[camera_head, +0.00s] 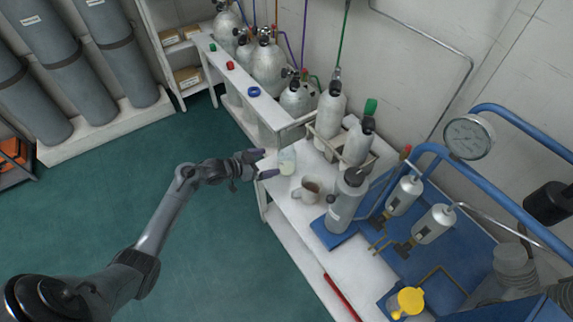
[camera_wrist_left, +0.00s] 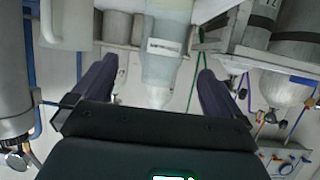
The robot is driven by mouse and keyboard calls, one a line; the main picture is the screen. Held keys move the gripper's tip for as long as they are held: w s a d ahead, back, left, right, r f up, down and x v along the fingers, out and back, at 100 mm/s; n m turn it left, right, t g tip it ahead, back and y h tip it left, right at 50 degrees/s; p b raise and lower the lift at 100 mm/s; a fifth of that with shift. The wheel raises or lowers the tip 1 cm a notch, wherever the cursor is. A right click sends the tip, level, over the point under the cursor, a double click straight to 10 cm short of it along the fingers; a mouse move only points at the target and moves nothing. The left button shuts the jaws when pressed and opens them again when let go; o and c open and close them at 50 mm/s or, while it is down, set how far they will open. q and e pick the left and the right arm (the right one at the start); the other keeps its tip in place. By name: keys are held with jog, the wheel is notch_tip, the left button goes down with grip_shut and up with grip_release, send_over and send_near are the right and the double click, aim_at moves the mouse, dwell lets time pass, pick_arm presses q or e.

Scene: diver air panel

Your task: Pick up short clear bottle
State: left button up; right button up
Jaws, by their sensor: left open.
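The short clear bottle (camera_head: 287,162) stands on the white bench near its front edge, left of a mug. My left gripper (camera_head: 263,164) is open, with its two dark fingers pointing at the bottle from the left. In the left wrist view the clear bottle (camera_wrist_left: 168,55), with a pale label, shows between and beyond the open fingers (camera_wrist_left: 152,88). I cannot tell whether either finger touches it. My right gripper is not in view.
The mug (camera_head: 307,189) stands close right of the bottle. A grey cylinder (camera_head: 346,203) stands on a blue tray beyond it. Tanks in a rack (camera_head: 357,143) stand behind. A red bar (camera_head: 341,296) lies along the bench front. The green floor (camera_head: 215,265) is clear.

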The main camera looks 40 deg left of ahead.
aim_at(279, 160)
pick_arm(q)
jog(key=b+x, duration=0.1)
jog(key=x, duration=0.3)
jog(key=shift+w+d+f+b, duration=0.1)
jog(key=shift+w+b, duration=0.2)
jog(key=shift+b, duration=0.1)
jog(key=shift+w+f+b, duration=0.3)
jog(key=shift+w+b, duration=0.15)
jog(key=shift+b, duration=0.1)
jog(key=b+x, duration=0.2)
jog(key=x, duration=0.1)
jog(key=shift+w+r, duration=0.1)
jog(key=shift+w, duration=0.1)
jog(key=shift+w+d+b, duration=0.15)
jog(key=shift+w+b, duration=0.15)
jog(key=shift+w, duration=0.15)
jog(key=shift+s, duration=0.1)
jog(key=shift+c, duration=0.3)
jog(key=c, duration=1)
